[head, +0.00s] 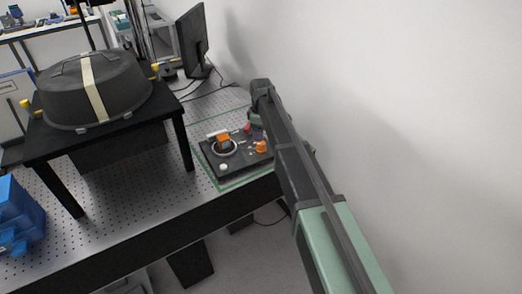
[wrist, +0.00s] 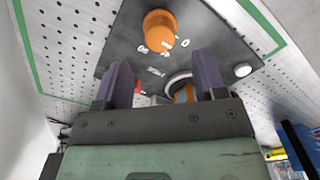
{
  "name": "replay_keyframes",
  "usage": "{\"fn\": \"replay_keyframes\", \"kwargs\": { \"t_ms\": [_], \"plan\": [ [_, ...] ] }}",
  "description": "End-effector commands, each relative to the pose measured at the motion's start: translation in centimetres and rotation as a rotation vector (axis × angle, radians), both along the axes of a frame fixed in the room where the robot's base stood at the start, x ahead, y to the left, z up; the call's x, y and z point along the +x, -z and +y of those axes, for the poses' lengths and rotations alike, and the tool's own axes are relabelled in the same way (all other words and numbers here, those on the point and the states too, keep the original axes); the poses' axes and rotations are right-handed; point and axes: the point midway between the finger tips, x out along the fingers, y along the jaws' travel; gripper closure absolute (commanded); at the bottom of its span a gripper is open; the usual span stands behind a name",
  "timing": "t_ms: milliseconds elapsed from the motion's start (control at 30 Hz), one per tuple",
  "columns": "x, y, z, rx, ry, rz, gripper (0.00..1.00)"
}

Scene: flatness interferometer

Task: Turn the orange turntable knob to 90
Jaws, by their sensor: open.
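The box also has a white button (head: 223,167) and a red part (head: 247,127). Green tape (head: 205,180) outlines its place on the perforated table. A black stand with a dark domed cover (head: 95,90) is to the left, a monitor (head: 191,40) behind, and a wall to the right.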

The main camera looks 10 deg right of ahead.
Motion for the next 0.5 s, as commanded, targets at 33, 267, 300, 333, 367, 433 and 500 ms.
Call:
{"fn": "replay_keyframes", "kwargs": {
  "t_ms": [33,267,300,333,367,433,500],
  "plan": [
    [0.0,2.6,0.0,0.0,0.0,0.0,0.35],
    [0.0,6.2,0.0,0.0,0.001,0.0,0.35],
    [0.0,6.3,0.0,0.0,0.001,0.0,0.35],
    [0.0,6.3,0.0,0.0,0.001,0.0,0.35],
    [0.0,6.2,0.0,0.0,0.001,0.0,0.35],
    [0.0,6.0,0.0,0.0,0.001,0.0,0.35],
    [0.0,5.9,0.0,0.0,0.001,0.0,0.35]
  ]
}}
